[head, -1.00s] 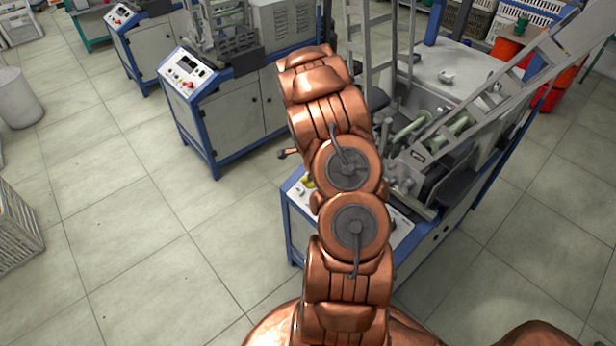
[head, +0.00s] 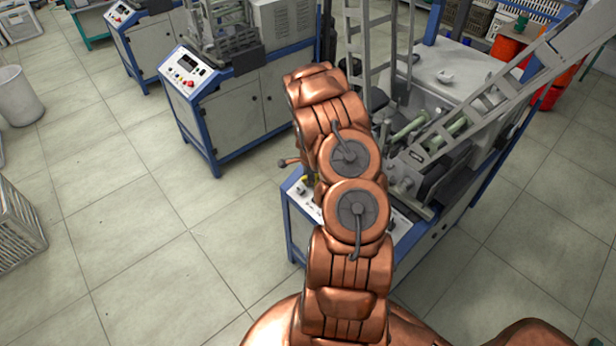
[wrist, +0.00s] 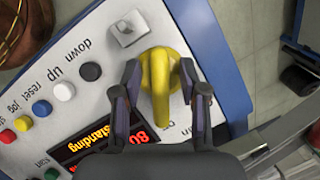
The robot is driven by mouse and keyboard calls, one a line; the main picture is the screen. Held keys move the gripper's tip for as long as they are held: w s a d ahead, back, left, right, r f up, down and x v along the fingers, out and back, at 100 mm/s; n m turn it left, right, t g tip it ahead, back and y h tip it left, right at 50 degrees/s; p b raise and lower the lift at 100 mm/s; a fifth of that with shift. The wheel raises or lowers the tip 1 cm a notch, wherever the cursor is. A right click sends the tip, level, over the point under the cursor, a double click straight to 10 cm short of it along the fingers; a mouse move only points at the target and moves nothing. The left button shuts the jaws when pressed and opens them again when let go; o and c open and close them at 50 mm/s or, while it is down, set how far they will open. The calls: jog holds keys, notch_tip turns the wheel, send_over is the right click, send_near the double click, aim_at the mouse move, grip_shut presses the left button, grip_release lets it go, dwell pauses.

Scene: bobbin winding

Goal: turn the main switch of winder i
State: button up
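The main switch (wrist: 160,82) is a yellow rotary knob on the winder's light panel, upper middle of the wrist view, its grip running roughly up and down the picture. My gripper (wrist: 160,78) has one dark finger on each side of the knob. The fingers are apart, with narrow gaps to the knob's grip; I cannot tell whether either touches it. Lettering below the knob is partly covered by my gripper. In the head view, the winder (head: 408,228) stands in front of me, its panel mostly hidden behind my copper arm, which also hides my gripper.
Left of the knob are a lit display (wrist: 95,142), a white button (wrist: 64,91), a blue button (wrist: 41,108) and other coloured buttons. A grey square fitting (wrist: 128,28) sits above left. Another machine (head: 235,110) stands to the left in the head view.

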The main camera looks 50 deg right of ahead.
grip_shut()
jog(key=shift+a, duration=0.1)
jog(key=shift+f+n+b, duration=0.2)
jog(key=shift+n+b, duration=0.1)
jog(key=shift+b, duration=0.6)
jog(key=shift+w+f+n+b, duration=0.15)
jog(key=shift+n+b, duration=0.25)
jog(key=shift+b, duration=0.75)
jog(key=n+g+b, duration=0.2)
jog(key=n+b, duration=0.2)
jog(key=b, duration=0.2)
jog(key=shift+y, duration=0.4)
jog(key=shift+n+g+b, duration=0.3)
jog(key=shift+n+b, duration=0.5)
jog(key=shift+b, duration=0.2)
jog(key=shift+r+n+g+b, duration=0.15)
jog(key=shift+n+g+b, duration=0.25)
jog(key=shift+n+b, duration=0.45)
jog(key=shift+r+n+g+b, duration=0.15)
jog(key=shift+n+g+b, duration=0.25)
jog(key=shift+n, duration=0.75)
